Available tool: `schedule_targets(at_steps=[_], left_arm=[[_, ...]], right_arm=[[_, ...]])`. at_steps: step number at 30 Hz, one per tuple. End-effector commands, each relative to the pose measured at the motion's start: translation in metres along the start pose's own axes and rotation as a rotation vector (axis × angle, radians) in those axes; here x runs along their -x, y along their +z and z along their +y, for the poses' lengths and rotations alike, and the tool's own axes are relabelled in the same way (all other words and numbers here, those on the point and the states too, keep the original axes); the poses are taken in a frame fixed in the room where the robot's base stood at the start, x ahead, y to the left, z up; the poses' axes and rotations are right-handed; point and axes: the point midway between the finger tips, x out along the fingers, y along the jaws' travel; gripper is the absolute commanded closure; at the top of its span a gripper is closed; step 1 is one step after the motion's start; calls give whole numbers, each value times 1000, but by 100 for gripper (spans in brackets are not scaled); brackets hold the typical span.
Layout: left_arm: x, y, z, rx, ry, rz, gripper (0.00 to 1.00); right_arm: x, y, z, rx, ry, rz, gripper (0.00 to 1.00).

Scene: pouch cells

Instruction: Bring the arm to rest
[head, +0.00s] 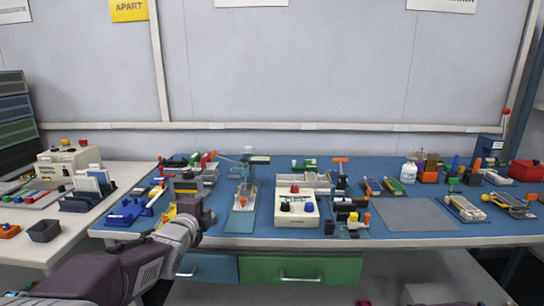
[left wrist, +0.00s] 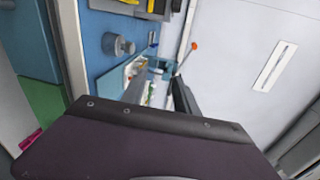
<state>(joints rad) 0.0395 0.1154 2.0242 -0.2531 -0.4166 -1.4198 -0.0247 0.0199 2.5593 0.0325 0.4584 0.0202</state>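My left arm (head: 160,253) comes in from the lower left of the head view. Its left gripper (head: 194,205) is over the front left part of the blue bench, beside the blue and yellow fixtures. No held object shows. My right gripper is not in view.
A grey mat (head: 415,215) lies bare at the right. A white side table (head: 30,248) stands left. Blue (head: 207,267) and green (head: 300,269) drawers sit below.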

Motion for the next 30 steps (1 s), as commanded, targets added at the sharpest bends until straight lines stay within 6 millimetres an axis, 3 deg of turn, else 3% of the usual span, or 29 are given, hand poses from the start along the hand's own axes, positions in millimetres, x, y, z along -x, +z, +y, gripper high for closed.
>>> schedule_targets(at_steps=[7, 11, 15, 21, 25, 26, 27, 30], left_arm=[[31, -13, 96, 281, 284, -42, 64], [67, -20, 165, 516, 499, -132, 64], [130, -30, 243, 823, 756, -329, 64], [222, -41, 314, 1202, 1007, -729, 64], [260, -47, 329, 1427, 1045, -1022, 64], [261, -46, 322, 1466, 1026, -1053, 64], [264, -45, 296, 1458, 1027, -1043, 64], [269, -42, 265, 1456, 1027, -1040, 64]], right_arm=[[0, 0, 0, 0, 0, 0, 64], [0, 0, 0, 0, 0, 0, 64], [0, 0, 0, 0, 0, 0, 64], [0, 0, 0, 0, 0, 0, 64], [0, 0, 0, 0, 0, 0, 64], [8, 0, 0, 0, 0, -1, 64], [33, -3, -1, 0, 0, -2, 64], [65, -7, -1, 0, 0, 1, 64]])
